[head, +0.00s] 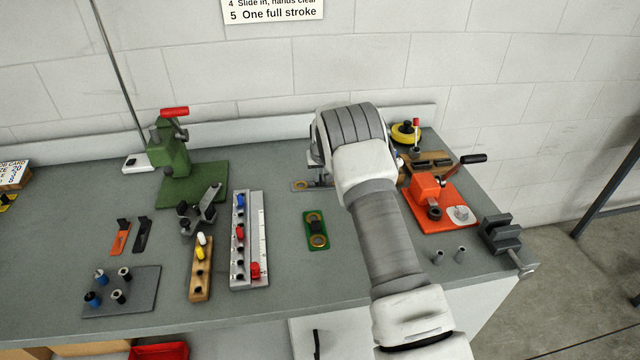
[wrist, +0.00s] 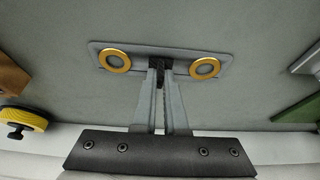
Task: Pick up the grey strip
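The grey strip (wrist: 130,62) lies flat on the grey bench in the wrist view, with a gold ring near each end and a small dark block (wrist: 160,66) at its middle. In the head view only the strip's left end (head: 300,186) shows clearly; my arm hides much of the rest. My gripper (wrist: 161,75) is over the middle of the strip, its two fingertips close together at the dark block. I cannot tell whether they press on it or only stand around it. In the head view the fingers are mostly hidden behind my wrist.
A green plate with rings (head: 317,232) lies in front of the strip. A rail with coloured pegs (head: 240,240) is to the left, and a green press (head: 172,150) stands behind it. An orange fixture (head: 440,200) and a yellow-black knob (head: 405,133) are to the right.

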